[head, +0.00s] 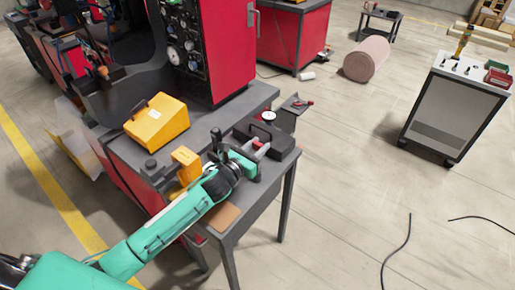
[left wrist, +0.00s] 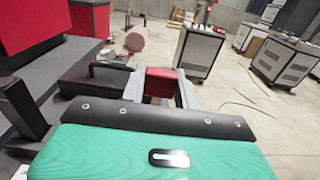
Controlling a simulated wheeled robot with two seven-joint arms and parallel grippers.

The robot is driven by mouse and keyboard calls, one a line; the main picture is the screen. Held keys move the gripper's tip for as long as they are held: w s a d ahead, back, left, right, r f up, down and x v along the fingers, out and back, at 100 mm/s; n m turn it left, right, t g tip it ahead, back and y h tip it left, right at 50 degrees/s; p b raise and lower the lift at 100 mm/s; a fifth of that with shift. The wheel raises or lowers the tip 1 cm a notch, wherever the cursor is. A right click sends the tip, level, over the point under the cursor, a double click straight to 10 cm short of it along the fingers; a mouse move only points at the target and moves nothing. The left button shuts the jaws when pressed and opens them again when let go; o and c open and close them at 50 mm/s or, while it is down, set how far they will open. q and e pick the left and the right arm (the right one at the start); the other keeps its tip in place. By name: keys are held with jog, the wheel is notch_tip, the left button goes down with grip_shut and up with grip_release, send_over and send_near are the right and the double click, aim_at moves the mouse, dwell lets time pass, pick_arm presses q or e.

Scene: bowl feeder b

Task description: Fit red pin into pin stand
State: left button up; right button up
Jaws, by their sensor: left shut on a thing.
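My left gripper (head: 262,148) reaches over the grey table from the left in the head view. Its two grey fingers (left wrist: 162,88) are shut on a red piece, which I take to be the red pin (left wrist: 160,80). In the head view the red pin (head: 256,144) is a small red patch between the fingers. The gripper is just in front of a dark box-like fixture (head: 283,140) near the table's right end, apparently above the tabletop. I cannot tell which part is the pin stand. The pin's lower end is hidden. My right gripper is not in view.
A round gauge (head: 268,116) and a grey bracket with a red part (head: 296,103) are beyond the fixture. A yellow box (head: 157,122) and a smaller orange block (head: 186,160) stand left. A red machine cabinet (head: 228,45) rises behind.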

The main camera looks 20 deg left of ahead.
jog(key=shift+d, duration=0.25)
pick_arm(q)
jog(key=shift+r, duration=0.1)
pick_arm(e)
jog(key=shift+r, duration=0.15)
pick_arm(q)
notch_tip(320, 180, down, 4)
jog(key=b, duration=0.2)
jog(key=shift+r+b, duration=0.2)
jog(key=shift+b, duration=0.15)
jog(key=shift+s+f+b, duration=0.1)
jog(key=shift+f+b, duration=0.4)
jog(key=shift+f, duration=0.15)
jog(key=shift+f+b, duration=0.4)
jog(key=shift+f, duration=0.05)
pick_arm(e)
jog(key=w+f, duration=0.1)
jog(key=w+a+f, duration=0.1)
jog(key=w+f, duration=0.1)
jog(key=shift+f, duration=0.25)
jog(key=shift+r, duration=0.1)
pick_arm(q)
jog(key=shift+f+b, duration=0.3)
jog(key=shift+f, duration=0.35)
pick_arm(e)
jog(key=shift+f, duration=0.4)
